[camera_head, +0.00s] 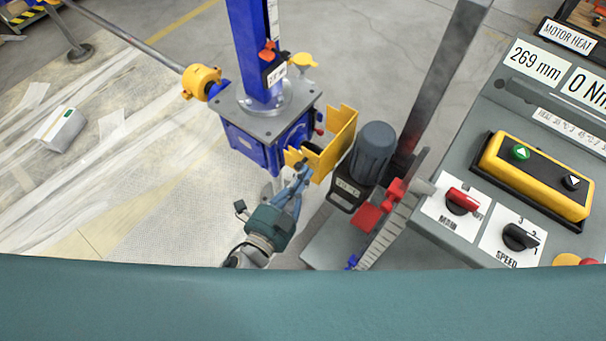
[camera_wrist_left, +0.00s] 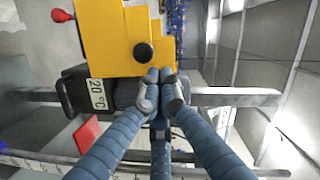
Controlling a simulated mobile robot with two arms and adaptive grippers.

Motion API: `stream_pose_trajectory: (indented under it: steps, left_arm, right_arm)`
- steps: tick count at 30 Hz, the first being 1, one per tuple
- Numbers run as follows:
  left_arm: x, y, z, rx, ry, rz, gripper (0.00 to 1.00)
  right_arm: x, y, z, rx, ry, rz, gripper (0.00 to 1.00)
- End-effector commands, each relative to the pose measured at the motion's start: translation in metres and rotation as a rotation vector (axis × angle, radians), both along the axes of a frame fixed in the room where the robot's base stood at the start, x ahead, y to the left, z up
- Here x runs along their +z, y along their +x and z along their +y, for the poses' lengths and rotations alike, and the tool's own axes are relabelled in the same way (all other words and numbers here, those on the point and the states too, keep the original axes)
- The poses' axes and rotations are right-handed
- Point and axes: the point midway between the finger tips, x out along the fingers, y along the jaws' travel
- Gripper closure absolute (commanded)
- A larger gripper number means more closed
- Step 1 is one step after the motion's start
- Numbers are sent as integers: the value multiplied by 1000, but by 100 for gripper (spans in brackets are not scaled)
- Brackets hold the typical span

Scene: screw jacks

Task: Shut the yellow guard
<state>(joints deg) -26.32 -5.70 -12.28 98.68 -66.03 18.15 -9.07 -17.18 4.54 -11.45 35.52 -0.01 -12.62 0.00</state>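The yellow guard (camera_head: 335,145) stands out from the right side of the blue screw jack's gearbox (camera_head: 265,130), beside the grey motor. In the left wrist view the guard (camera_wrist_left: 112,38) fills the top middle, with stepped edges and a round black knob (camera_wrist_left: 143,52). My left gripper (camera_head: 302,170) reaches up to the guard's near lower side in the head view. Its blue fingers (camera_wrist_left: 161,84) meet at the tips, with nothing visible between them. The tips lie just below the knob in the wrist view; I cannot tell whether they touch the guard. My right gripper is out of view.
The grey motor (camera_head: 373,150) stands close right of the guard. A red clamp-like part (camera_head: 380,205) and a grey control panel (camera_head: 500,130) with switches are farther right. A shaft with a yellow coupling (camera_head: 201,82) runs left. The floor at left is mostly clear.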

Motion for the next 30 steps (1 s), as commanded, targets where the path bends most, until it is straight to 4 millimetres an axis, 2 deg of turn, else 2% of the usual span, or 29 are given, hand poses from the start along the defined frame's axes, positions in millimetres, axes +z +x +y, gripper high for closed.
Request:
stream_pose_trajectory:
  steps: [8,30]
  left_arm:
    - [1,0,1,0,-6,5,100]
    - [-1,12,17,-1,-124,94,100]
  right_arm:
    - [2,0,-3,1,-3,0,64]
    - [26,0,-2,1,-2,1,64]
